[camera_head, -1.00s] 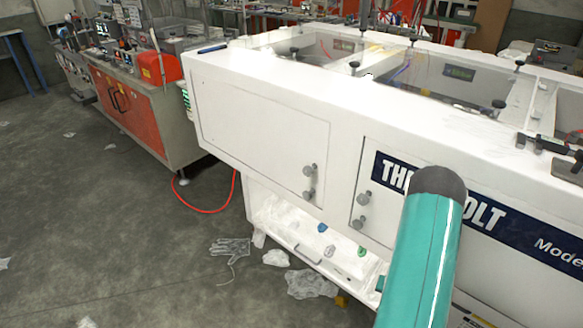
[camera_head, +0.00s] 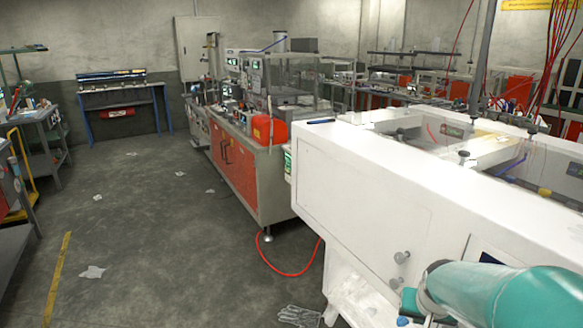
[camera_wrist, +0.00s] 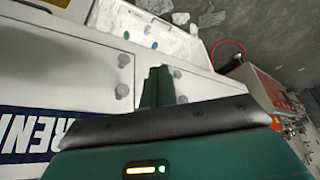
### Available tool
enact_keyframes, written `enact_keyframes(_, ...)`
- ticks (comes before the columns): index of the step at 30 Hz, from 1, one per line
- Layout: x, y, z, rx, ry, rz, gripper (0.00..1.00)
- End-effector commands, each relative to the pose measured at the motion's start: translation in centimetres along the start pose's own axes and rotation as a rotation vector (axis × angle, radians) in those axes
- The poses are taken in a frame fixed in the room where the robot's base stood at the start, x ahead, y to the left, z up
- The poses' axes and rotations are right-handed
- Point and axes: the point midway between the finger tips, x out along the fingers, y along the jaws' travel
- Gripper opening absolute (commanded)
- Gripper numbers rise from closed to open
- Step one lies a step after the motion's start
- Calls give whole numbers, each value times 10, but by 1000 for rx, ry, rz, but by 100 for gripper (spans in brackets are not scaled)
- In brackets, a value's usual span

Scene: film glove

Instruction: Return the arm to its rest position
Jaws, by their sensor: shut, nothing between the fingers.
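My gripper (camera_wrist: 157,72) shows in the wrist view as two dark green fingers pressed together, empty, in front of the white machine's face. In the head view my teal arm (camera_head: 505,292) reaches in at the lower right, in front of the white machine (camera_head: 345,180). The gripper itself is mostly hidden behind the arm there. A pale glove (camera_head: 300,315) lies on the floor at the bottom edge of the head view, apart from my arm.
The white machine's knobs (camera_wrist: 122,75) stand out close to my fingers. A red and grey workbench (camera_head: 235,160) stands behind it, with a red hose (camera_head: 285,272) on the floor. A blue-legged table (camera_head: 125,92) is at the back. The floor at left is mostly clear, with scraps.

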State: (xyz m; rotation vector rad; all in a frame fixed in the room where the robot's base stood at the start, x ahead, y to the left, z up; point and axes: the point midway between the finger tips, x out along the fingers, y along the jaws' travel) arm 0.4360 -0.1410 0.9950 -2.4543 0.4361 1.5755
Motion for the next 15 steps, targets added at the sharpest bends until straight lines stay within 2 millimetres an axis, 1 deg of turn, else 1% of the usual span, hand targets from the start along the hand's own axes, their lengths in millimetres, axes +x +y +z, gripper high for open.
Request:
enact_keyframes(1,-21,-12,4,-28,14,-14,0)
enact_keyframes(6,-78,-44,30,-113,30,-57,0)
enact_keyframes(8,-97,-53,42,-144,36,-71,0)
enact_keyframes(9,-109,-58,50,-164,40,-81,0)
enact_keyframes(12,-136,-69,72,-216,50,-106,0)
enact_keyframes(15,-159,-76,94,-261,58,-128,0)
